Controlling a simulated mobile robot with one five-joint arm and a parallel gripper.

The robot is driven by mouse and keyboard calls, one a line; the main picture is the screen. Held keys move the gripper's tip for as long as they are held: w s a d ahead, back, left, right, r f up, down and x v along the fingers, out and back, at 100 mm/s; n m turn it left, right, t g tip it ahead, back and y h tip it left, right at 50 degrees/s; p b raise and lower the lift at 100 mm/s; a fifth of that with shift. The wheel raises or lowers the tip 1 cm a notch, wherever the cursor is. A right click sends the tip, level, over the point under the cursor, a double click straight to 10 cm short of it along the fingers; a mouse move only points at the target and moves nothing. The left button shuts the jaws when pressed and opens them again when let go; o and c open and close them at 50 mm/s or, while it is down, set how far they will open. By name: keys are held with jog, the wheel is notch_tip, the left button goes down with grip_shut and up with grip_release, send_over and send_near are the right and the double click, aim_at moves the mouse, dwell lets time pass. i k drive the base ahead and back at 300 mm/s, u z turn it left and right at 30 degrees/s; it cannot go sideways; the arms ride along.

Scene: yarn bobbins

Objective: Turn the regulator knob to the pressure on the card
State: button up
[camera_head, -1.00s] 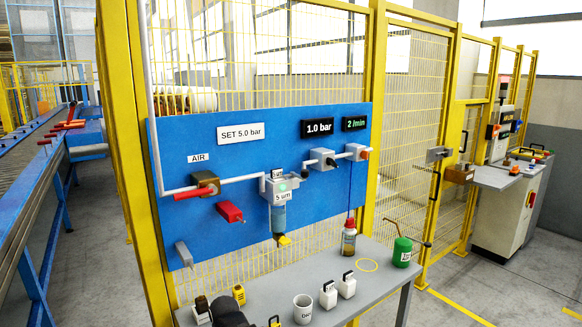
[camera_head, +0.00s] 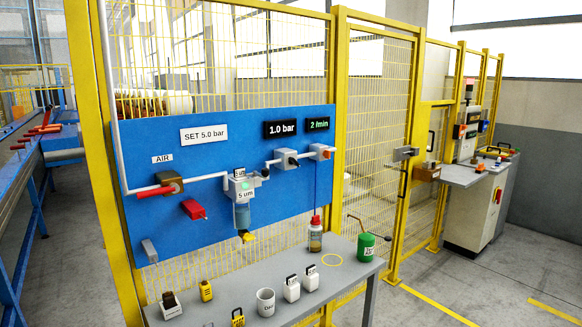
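The card (camera_head: 204,134) on the blue panel reads "SET 5.0 bar". The pressure display (camera_head: 282,129) on the panel reads 1.0 bar. Below it, the regulator (camera_head: 283,157) is a grey block in the pipe line, with a small black knob (camera_head: 293,162) at its front right. The knob's exact angle is too small to read. My gripper is not in view, and nothing touches the knob.
The blue panel (camera_head: 140,215) also carries a red-handled AIR valve (camera_head: 156,191), a red tool (camera_head: 193,209), a filter (camera_head: 242,192) and a "2 /min" display (camera_head: 317,125). Below, a grey table (camera_head: 210,312) holds a mug (camera_head: 266,302), bottles and small padlock-like items. Yellow fence stands behind.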

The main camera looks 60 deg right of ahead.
aim_at(292, 161)
jog(key=u, duration=0.15)
jog(key=k, duration=1.1)
jog(key=z, duration=0.95)
jog(key=i, duration=0.65)
jog(key=u, duration=0.05)
